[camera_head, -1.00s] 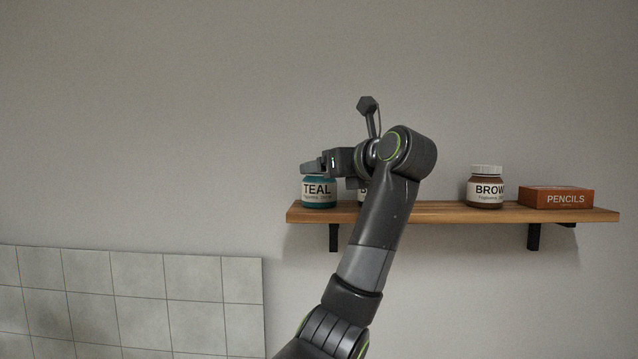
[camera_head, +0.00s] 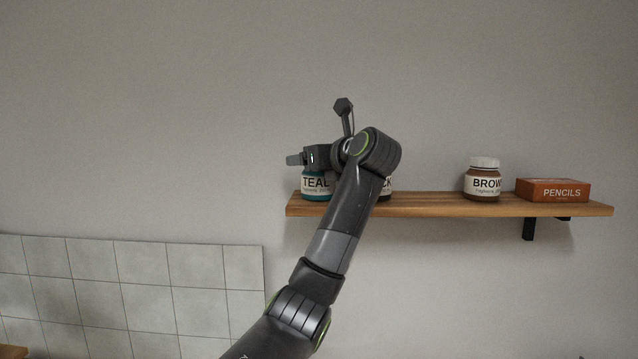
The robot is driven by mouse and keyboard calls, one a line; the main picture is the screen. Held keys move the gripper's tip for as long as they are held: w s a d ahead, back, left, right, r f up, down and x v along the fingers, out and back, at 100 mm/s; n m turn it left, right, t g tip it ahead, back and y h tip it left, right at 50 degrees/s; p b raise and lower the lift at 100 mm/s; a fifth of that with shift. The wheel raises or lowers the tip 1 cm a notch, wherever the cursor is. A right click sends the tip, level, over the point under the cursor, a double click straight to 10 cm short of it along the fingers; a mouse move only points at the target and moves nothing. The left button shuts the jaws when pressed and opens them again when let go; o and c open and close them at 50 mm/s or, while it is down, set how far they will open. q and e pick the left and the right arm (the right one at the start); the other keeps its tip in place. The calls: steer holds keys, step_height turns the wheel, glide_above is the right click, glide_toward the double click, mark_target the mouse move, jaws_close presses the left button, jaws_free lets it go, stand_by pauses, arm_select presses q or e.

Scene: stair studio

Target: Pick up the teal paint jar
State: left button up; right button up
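The teal paint jar (camera_head: 314,196) stands upright at the left end of a wooden wall shelf (camera_head: 440,208). Its white label reads "TEAL", partly cut off by my arm, and its lid is hidden by the gripper. My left gripper (camera_head: 294,159) points left at the height of the jar's top, overlapping it in this view. The fingers show side-on, so I cannot tell whether they are open, or whether they touch the jar. My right gripper is not in view.
Beside the teal jar, mostly behind my arm, is another jar (camera_head: 386,185) with a label ending in "CK". A brown jar (camera_head: 483,182) and an orange pencils box (camera_head: 553,190) stand farther right. Shelf between is clear. Grey tiles (camera_head: 140,295) cover the lower left wall.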

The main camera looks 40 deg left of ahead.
arm_select(q)
steer(key=c, duration=1.5)
steer(key=shift+o, duration=0.2)
